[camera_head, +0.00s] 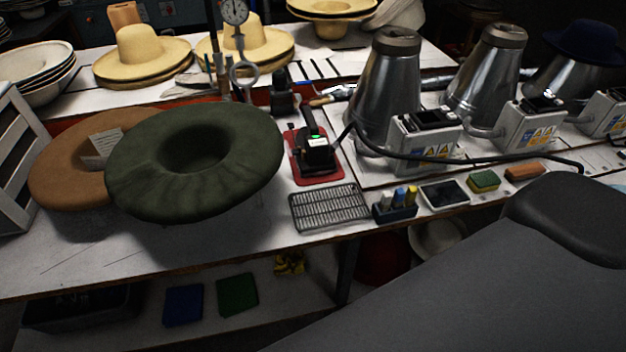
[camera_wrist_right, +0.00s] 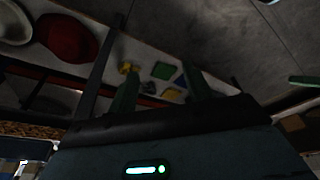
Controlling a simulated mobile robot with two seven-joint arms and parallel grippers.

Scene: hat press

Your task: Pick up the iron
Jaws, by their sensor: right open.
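The iron (camera_head: 316,147) is black with a small green light and a raised handle. It stands on a red pad (camera_head: 326,178) near the middle of the workbench, just right of the dark green felt hat (camera_head: 215,185). The iron does not show in the right wrist view. My right gripper (camera_wrist_right: 160,78) shows only in its own wrist view, with two fingers spread apart and nothing clearly held between them. It is away from the iron. My left gripper is in neither view.
A metal grid (camera_head: 329,208) and a pen holder (camera_head: 395,207) lie in front of the iron. A dark cable (camera_head: 440,158) runs to its right, near metal cones (camera_head: 388,85) with control boxes. My grey arm covers the lower right. A red hat (camera_wrist_right: 68,38) shows in the wrist view.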

